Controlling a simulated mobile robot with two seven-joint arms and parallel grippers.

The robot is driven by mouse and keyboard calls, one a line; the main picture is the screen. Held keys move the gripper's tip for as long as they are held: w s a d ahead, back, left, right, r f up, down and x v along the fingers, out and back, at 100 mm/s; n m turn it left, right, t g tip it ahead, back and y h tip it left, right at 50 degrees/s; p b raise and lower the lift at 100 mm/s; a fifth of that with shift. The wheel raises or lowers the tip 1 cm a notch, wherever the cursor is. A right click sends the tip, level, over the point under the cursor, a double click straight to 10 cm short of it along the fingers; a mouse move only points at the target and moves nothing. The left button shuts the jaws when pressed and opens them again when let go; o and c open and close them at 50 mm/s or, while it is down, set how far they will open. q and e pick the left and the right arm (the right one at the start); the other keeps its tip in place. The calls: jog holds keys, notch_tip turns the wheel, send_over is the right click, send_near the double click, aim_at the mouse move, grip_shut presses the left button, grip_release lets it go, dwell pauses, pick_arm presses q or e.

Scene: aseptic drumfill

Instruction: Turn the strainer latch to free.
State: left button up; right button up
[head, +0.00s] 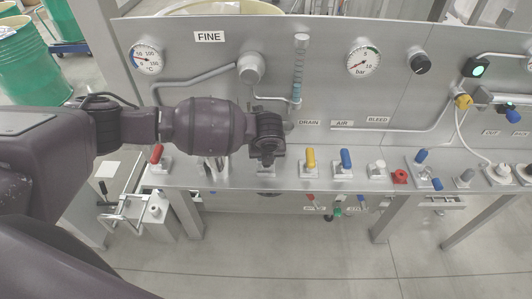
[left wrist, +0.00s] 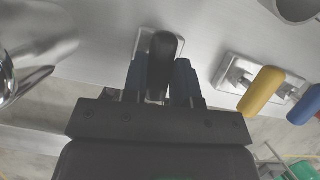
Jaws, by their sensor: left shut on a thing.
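My left gripper (head: 266,160) reaches down over the front ledge of the panel, between a red lever and a yellow lever. In the left wrist view my left gripper (left wrist: 160,82) has its two blue fingers on either side of a black handle (left wrist: 163,52) and is shut on it. The handle stands on a small light plate (left wrist: 147,42) fixed to the ledge. In the head view the gripper hides this handle. No label that names the strainer latch is readable. My right gripper is in neither view.
A yellow lever (head: 310,158) and a blue lever (head: 346,158) stand close to the right of my gripper. A red lever (head: 156,154) stands to the left. The grey panel (head: 210,65) with gauges and pipes rises behind.

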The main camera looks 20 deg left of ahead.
pick_arm(q)
jog(key=n+g+y, duration=0.1)
jog(key=n, duration=0.3)
jog(key=shift+d, duration=0.1)
jog(key=n+g+y, duration=0.1)
jog(key=n, duration=0.3)
jog(key=shift+w+n, duration=0.1)
jog(key=shift+n, duration=0.2)
jog(key=n+g, duration=0.1)
jog(key=n, duration=0.2)
jog(key=shift+n+g+y, duration=0.3)
jog(key=shift+y, duration=0.1)
jog(key=shift+w+n+g, duration=0.15)
jog(key=shift+n+g, duration=0.75)
jog(key=shift+n, duration=1.4)
jog(key=o, duration=0.9)
